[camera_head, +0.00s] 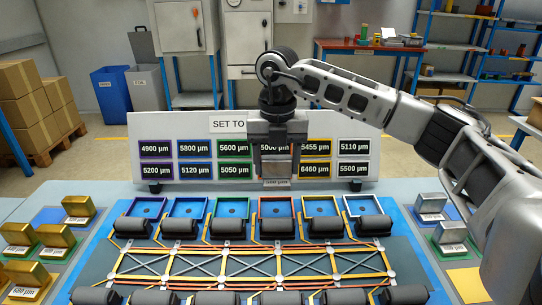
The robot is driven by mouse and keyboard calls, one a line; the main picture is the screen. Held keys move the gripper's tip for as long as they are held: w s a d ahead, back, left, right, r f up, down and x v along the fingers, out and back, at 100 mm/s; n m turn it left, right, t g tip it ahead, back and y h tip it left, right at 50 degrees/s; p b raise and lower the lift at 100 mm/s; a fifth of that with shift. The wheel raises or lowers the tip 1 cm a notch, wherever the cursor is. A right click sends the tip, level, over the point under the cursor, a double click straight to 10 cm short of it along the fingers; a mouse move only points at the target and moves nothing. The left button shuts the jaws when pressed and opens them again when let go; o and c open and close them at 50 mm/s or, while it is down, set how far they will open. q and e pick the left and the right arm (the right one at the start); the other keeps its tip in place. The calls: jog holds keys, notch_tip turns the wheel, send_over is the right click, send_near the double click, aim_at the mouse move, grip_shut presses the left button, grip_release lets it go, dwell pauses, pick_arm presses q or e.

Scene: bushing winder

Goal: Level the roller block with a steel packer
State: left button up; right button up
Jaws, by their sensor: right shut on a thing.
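My right gripper (276,165) hangs from the arm coming in from the right. It is shut on a grey steel packer (275,172) with a white label at its lower edge, too small to read surely. The packer is held upright in front of the sign board, over the back row of coloured square trays. Below it is an orange-rimmed tray (262,217). A black roller block (277,228) lies in front of that tray, one of several in the row. I cannot tell which roller is out of level. My left gripper is not in view.
The sign board (210,125) reads "SET TO" with several micrometre values; the gripper hides part. Gold packers (75,206) stand at the left, steel packers (430,206) at the right. A yellow-orange lattice frame (250,264) lies between the two roller rows.

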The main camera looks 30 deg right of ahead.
aim_at(277, 176)
jog(key=shift+f+b, duration=0.35)
jog(key=shift+f, duration=0.35)
notch_tip(277, 176, down, 2)
jog(key=shift+b, duration=0.65)
jog(key=shift+f+b, duration=0.8)
jog(key=shift+f, duration=0.5)
jog(key=shift+f+b, duration=0.4)
jog(key=shift+f, duration=0.25)
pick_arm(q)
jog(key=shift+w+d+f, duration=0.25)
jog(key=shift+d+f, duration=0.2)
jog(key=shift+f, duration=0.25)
